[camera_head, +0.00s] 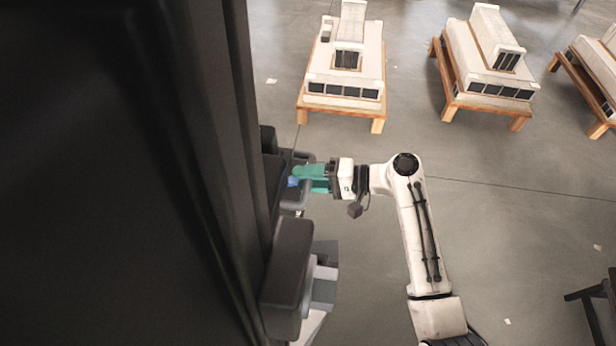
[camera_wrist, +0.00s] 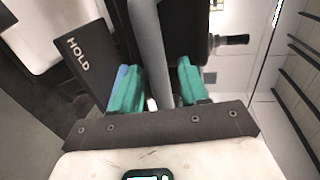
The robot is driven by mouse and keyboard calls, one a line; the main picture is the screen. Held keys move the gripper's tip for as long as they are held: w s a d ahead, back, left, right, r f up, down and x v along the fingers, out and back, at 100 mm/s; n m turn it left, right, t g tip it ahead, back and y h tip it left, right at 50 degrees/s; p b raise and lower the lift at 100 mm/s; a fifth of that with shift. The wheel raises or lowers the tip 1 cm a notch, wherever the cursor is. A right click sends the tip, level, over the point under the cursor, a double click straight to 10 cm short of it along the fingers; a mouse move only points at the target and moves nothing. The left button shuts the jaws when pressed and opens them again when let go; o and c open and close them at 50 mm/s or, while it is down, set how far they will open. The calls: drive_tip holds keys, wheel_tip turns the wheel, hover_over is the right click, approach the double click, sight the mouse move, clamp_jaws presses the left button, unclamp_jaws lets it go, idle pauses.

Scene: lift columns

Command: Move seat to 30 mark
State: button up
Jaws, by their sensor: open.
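My gripper (camera_head: 312,179) reaches left, with teal fingers at the dark parts on the side of a tall dark column (camera_head: 200,150). In the wrist view my gripper (camera_wrist: 158,80) is open, with a finger on each side of a grey rod (camera_wrist: 152,45). Contact with the rod cannot be told. A black plate marked HOLD (camera_wrist: 84,62) is beside the left finger. A small blue part (camera_head: 293,181) is at the fingertips in the head view. A dark padded block (camera_head: 288,278) juts from the column; whether it is the seat is unclear. No 30 mark is readable.
Low wooden tables with white models stand at the back, at the centre (camera_head: 299,111), right (camera_head: 450,106) and far right (camera_head: 599,128). A dark frame (camera_head: 590,296) is at the lower right. Grey floor (camera_head: 520,210) is open right of my arm. A black-ended knob (camera_wrist: 233,40) is right of the rod.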

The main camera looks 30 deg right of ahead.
drive_tip(key=shift+c, duration=0.3)
clamp_jaws()
drive_tip(key=shift+s, duration=0.15)
drive_tip(key=shift+s+a+p, duration=0.15)
drive_tip(key=shift+s+p, duration=0.35)
drive_tip(key=shift+p, duration=0.1)
drive_tip(key=s+a+m+t+h+p, duration=0.2)
drive_tip(key=s+a+m+h+p, duration=0.1)
drive_tip(key=s, duration=0.4)
drive_tip(key=s+a+m+t+h+p, duration=0.3)
drive_tip(key=s+a+p, duration=0.1)
drive_tip(key=s, duration=0.3)
drive_tip(key=shift+o, duration=0.3)
unclamp_jaws()
